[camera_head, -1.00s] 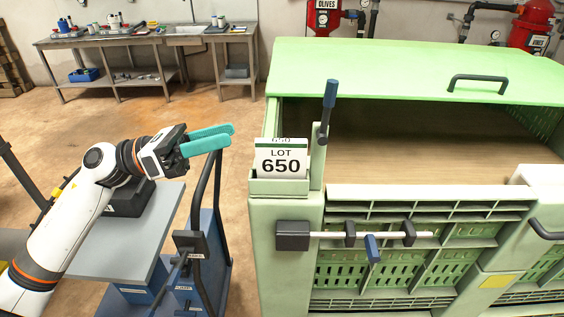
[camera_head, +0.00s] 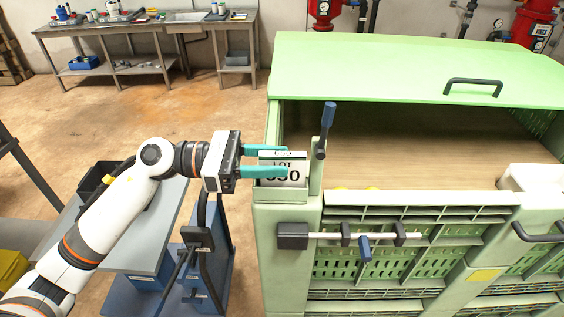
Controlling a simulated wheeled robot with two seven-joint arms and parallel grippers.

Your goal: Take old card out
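The old card (camera_head: 283,164), white with "LOT 650", stands upright in a green holder (camera_head: 281,193) on the near left corner post of the green bin. A second "650" line shows along its top edge. My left gripper (camera_head: 288,160) reaches in from the left with two teal fingers apart. The lower finger crosses in front of the card's number; the upper finger lies along its top edge. I cannot tell whether either finger touches the card. My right gripper is not in view.
A blue-handled lever (camera_head: 326,130) stands just right of the card. A latch bar (camera_head: 375,236) runs across the bin's front below. The bin lid (camera_head: 400,68) is above and behind. A blue cart (camera_head: 150,250) stands at left; a workbench (camera_head: 150,30) is at the back.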

